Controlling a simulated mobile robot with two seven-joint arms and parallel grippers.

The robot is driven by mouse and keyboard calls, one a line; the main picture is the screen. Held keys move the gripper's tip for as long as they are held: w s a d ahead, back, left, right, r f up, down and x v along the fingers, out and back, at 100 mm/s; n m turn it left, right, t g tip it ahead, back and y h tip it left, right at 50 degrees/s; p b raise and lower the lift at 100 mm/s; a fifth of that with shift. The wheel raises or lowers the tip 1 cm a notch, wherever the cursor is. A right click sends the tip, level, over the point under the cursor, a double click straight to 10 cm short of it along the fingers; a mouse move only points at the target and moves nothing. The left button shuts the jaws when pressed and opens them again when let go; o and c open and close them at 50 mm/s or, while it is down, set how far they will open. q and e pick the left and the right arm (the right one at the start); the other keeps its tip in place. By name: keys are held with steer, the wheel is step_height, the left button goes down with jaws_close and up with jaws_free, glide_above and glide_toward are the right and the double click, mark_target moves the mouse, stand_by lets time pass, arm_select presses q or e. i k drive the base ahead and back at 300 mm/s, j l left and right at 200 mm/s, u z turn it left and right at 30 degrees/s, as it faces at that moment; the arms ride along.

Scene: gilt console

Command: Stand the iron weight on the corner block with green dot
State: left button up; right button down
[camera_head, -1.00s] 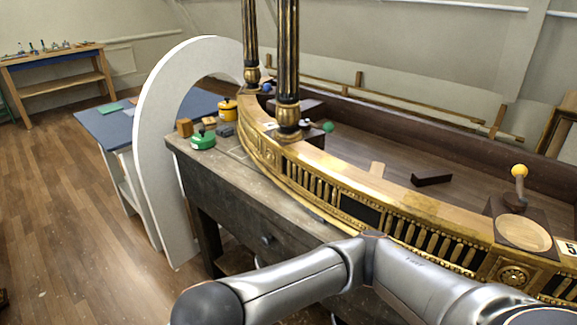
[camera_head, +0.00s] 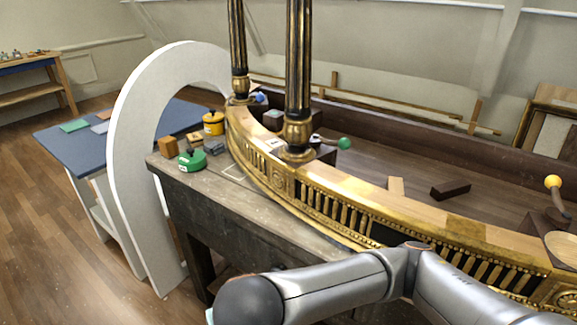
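I cannot pick out a plain iron weight for certain. A green round weight-like piece with a dark handle (camera_head: 192,160) stands on the wooden bench at the left, and a yellow one (camera_head: 213,123) stands behind it. A small dark grey piece (camera_head: 215,147) lies between them. A dark block (camera_head: 325,153) sits behind the front column's base, with a green ball (camera_head: 344,143) on a thin stem beside it. No green dot on a block can be made out. Neither gripper is in view; only a grey link of my arm crosses the lower right.
A curved gilt rail (camera_head: 330,200) runs along the bench (camera_head: 240,215), with two black-and-gold columns (camera_head: 298,70) rising from it. A white arch (camera_head: 135,110) stands at the left. A dark bar (camera_head: 450,190) lies behind the rail. A yellow ball (camera_head: 553,182) stands at the right.

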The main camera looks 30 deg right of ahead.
mark_target(275, 113)
steer(key=i+j+z, duration=0.75)
steer(key=j, duration=0.15)
steer(key=k, duration=0.05)
